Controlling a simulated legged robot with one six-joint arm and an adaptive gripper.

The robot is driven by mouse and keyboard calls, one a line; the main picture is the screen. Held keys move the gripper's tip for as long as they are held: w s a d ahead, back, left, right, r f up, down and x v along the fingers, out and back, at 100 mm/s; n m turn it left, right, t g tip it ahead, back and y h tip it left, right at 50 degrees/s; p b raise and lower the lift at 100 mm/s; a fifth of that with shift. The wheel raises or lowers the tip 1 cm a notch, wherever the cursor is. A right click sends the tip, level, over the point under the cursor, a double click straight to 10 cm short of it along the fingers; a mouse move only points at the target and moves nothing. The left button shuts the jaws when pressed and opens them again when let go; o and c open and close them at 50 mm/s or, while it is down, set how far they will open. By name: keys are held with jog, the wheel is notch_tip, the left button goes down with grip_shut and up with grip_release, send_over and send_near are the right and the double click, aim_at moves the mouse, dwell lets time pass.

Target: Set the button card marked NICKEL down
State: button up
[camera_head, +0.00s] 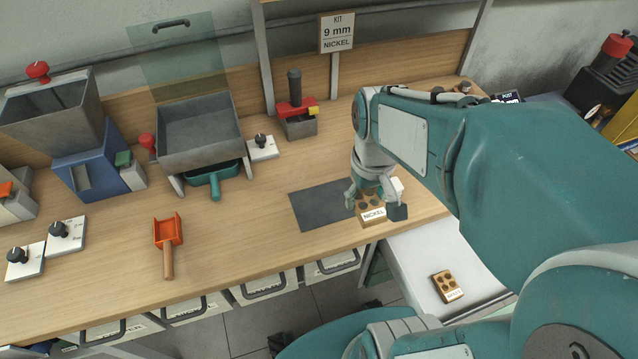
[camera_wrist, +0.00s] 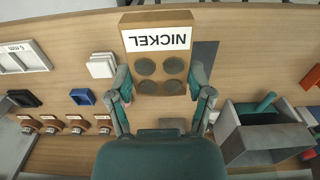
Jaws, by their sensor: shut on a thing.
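The tan button card marked NICKEL (camera_head: 373,215) has several dark round buttons and a white label. My gripper (camera_head: 374,203) is shut on it, with one finger on each side. In the wrist view the card (camera_wrist: 157,85) sits between the fingertips (camera_wrist: 161,80), its label upside down. In the head view the card is at the right edge of a dark grey mat (camera_head: 320,205) on the wooden bench. The mat partly shows beside the card in the wrist view (camera_wrist: 206,54). I cannot tell whether the card touches the bench. A sign (camera_head: 337,33) behind reads KIT 9 mm NICKEL.
Another tan card (camera_head: 446,286) lies on a white surface (camera_head: 420,262) at the lower right; its label is too small to read.

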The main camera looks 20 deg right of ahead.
jog(key=shift+w+f, duration=0.2)
jog(key=shift+w, duration=0.05)
jog(key=w+a+f, duration=0.4)
jog(key=w+a, duration=0.1)
jog(key=w, duration=0.2)
send_over(309, 203)
notch_tip(309, 203, down, 5)
jog(key=shift+s+d+f, duration=0.15)
jog(key=shift+a+f, duration=0.2)
jog(key=shift+f, duration=1.5)
jog(key=o, duration=1.1)
jog(key=shift+f, duration=0.1)
